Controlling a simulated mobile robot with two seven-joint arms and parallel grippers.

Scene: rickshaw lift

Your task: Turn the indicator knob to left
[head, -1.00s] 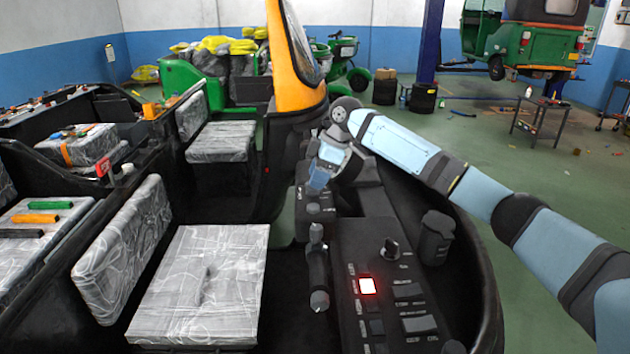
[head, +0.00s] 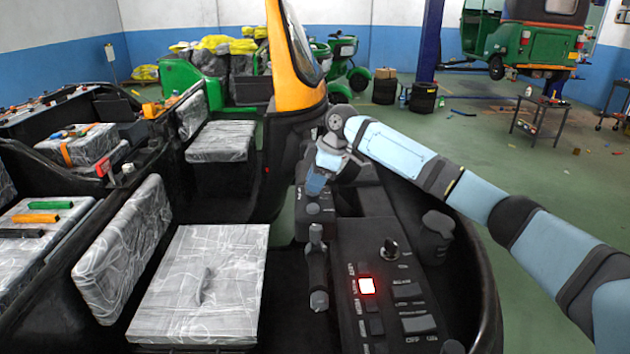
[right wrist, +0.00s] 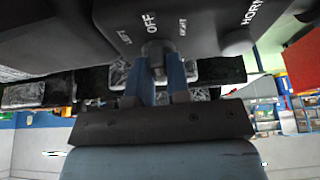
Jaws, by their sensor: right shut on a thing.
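The indicator knob (right wrist: 154,50) shows in the right wrist view on a dark switch box, below the labels LEFT, OFF and RIGHT. My right gripper (right wrist: 160,68) is shut on the knob, with a blue finger on each side of it. In the head view my right gripper (head: 318,180) is at the top of the switch box (head: 318,220), and it hides the knob there. The knob's exact pointing direction cannot be told. My left gripper is not in view.
A dashboard panel with a lit red-rimmed switch (head: 366,286) and a key-like knob (head: 390,249) lies close by. A handlebar grip (head: 317,268) stands left of the panel. A wrapped seat (head: 205,285) lies further left. A HORN button (right wrist: 238,41) is beside the knob.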

